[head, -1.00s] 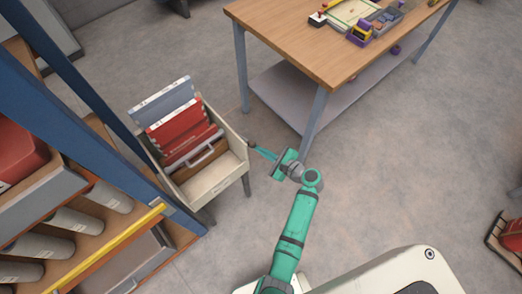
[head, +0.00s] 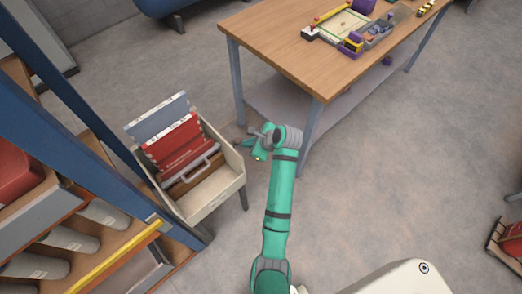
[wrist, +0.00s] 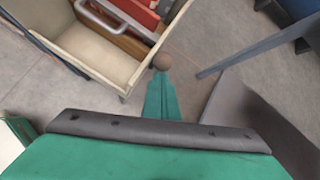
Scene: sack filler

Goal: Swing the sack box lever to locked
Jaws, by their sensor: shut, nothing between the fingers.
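The sack box (head: 213,200) is a cream open box on legs at the left, holding red and blue-grey flat packs and a grey handle. It also shows at the top left of the wrist view (wrist: 96,50). A round brown knob (wrist: 161,61), which looks like the lever's end, is beside the box's right side in the wrist view. My gripper (wrist: 161,80) is shut and empty, its tips right at the knob; I cannot tell whether they touch. In the head view my gripper (head: 244,148) is at the box's right side. The lever's arm and its locked mark are not visible.
A wooden table (head: 283,50) with a tray and small parts stands behind, its leg (head: 311,132) close to my arm's right. A blue-framed rack (head: 85,150) with a yellow bar borders the box on the left.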

